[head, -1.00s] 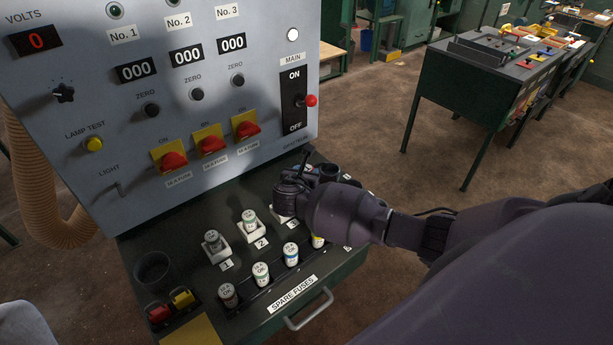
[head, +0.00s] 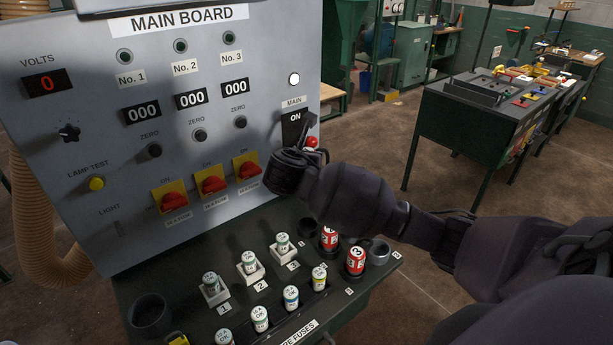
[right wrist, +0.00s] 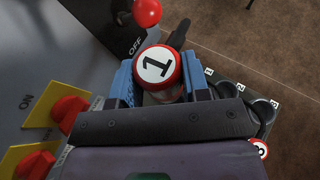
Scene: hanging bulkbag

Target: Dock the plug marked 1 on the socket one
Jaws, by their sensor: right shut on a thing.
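The plug marked 1 (right wrist: 157,67), with a red rim and white face, sits between the blue fingers of my right gripper (right wrist: 158,85) in the right wrist view. The gripper is shut on it. In the head view my right gripper (head: 287,171) is in front of the panel's right side, just below the main switch, above the shelf; it hides the plug there. Two other red plugs stand on the shelf: one marked 3 (head: 355,261) and one behind it (head: 328,238). My left gripper is out of view.
The main switch's red knob (head: 311,142) is close to my right gripper. Red switches on yellow plates (head: 210,185) line the panel. Fuses in white holders (head: 248,264) stand on the shelf. An empty grey ring (head: 379,250) is at its right end.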

